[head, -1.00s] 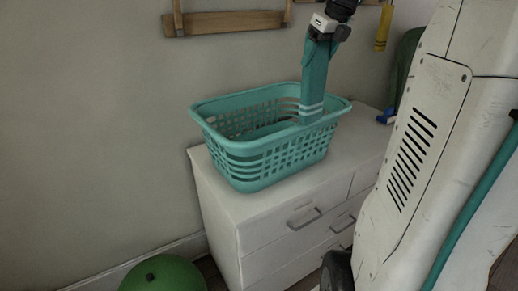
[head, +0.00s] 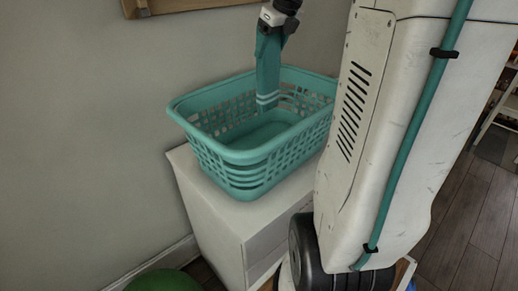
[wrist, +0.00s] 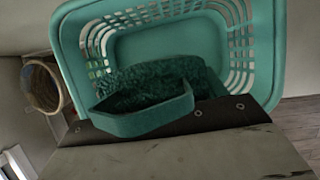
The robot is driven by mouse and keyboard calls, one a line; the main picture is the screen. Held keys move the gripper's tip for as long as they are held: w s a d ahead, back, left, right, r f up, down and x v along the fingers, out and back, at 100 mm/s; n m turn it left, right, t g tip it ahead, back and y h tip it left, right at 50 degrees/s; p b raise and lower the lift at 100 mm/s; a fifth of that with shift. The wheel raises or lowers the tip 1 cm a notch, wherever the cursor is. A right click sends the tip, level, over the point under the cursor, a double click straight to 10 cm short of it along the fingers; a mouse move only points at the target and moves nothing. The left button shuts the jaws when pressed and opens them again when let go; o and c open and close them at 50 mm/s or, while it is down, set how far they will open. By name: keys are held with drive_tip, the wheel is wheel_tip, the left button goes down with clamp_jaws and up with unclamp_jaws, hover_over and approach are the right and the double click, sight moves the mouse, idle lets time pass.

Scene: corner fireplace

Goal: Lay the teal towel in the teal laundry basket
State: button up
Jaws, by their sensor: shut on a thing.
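The teal laundry basket (head: 250,155) stands upright on a white chest of drawers, its open top facing up. My gripper (head: 272,17) is above the basket's far side, shut on the top of the teal towel (head: 268,62). The towel hangs down as a narrow strip, and its white-striped lower end shows inside the basket's opening, in front of the far wall. I cannot tell whether it touches the floor of the basket. In the wrist view the bunched towel (wrist: 150,112) lies in front of the basket's interior, with the basket rim (wrist: 272,60) around it.
The white chest of drawers (head: 212,205) stands near the wall. A green rounded object (head: 165,281) is on the floor at lower left. A wooden frame (head: 190,5) hangs on the wall above. In the wrist view a round wicker-like container (wrist: 42,87) shows at left.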

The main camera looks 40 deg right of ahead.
sight(268, 105)
wheel_tip(268, 105, down, 18)
drive_tip(key=shift+w+a+f, duration=0.1)
drive_tip(key=shift+w+a, duration=0.05)
idle(0.4)
drive_tip(key=shift+f, duration=0.1)
drive_tip(key=o, duration=1.5)
